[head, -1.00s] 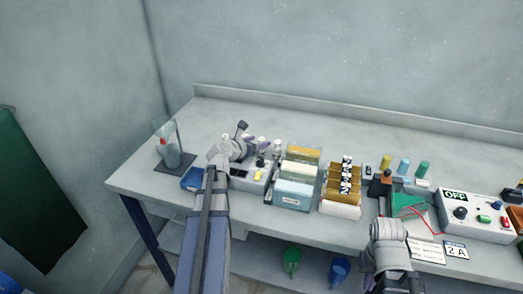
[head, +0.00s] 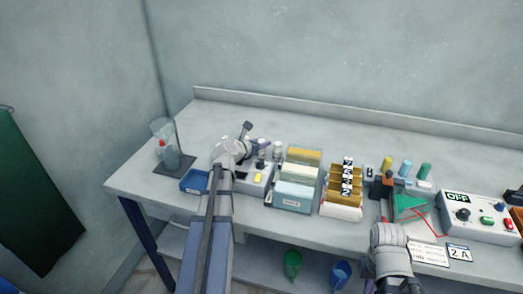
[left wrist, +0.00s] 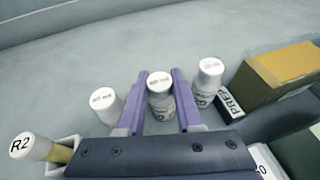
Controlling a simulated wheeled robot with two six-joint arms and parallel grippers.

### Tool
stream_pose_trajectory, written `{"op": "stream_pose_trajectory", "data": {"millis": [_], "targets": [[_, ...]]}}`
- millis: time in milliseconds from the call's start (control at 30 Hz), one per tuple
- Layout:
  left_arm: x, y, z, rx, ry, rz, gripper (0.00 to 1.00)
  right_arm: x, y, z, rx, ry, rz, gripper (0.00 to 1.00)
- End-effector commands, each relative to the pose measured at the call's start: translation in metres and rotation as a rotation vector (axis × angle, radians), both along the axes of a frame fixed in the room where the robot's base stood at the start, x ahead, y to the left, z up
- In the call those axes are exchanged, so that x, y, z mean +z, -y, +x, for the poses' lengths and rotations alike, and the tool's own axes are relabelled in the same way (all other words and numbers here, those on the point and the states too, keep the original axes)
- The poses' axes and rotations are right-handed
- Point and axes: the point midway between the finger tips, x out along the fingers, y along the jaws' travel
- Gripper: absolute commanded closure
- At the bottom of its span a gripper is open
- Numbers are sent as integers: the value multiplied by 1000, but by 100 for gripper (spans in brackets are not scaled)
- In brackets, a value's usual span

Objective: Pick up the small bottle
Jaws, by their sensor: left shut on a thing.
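Several small white-capped bottles show in the left wrist view. The middle bottle (left wrist: 160,84) stands between the two purple fingers of my left gripper (left wrist: 160,76), which is shut on it. A second bottle (left wrist: 104,101) is just outside the left finger, and a third bottle (left wrist: 209,72) is to the right of the right finger. In the head view my left gripper (head: 256,143) is behind the small grey box, and its wrist partly hides the held bottle. One white-capped bottle (head: 278,148) shows beside it. My right wrist is at lower right; its fingers are not clear.
A vial marked R2 (left wrist: 28,145) leans in a holder at left. A file box (head: 294,193) and a rack of gold cards (head: 342,200) stand to the right. A blue tray (head: 194,181) and clear beaker (head: 167,150) are at left. The bench's back strip is clear.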

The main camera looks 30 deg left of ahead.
Motion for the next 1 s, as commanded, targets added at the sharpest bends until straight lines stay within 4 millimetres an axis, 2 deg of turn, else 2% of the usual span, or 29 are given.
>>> {"op": "stream_pose_trajectory", "data": {"millis": [567, 767, 1000], "targets": [[2, 0, 0, 0, 0, 0, 100, 2, 0, 0, 0, 0, 0, 100], [16, 0, 0, 0, 0, 0, 100, 16, 0, 0, 0, 0, 0, 100], [49, 0, 0, 0, 0, 0, 100, 49, 0, 0, 0, 0, 0, 100]]}}
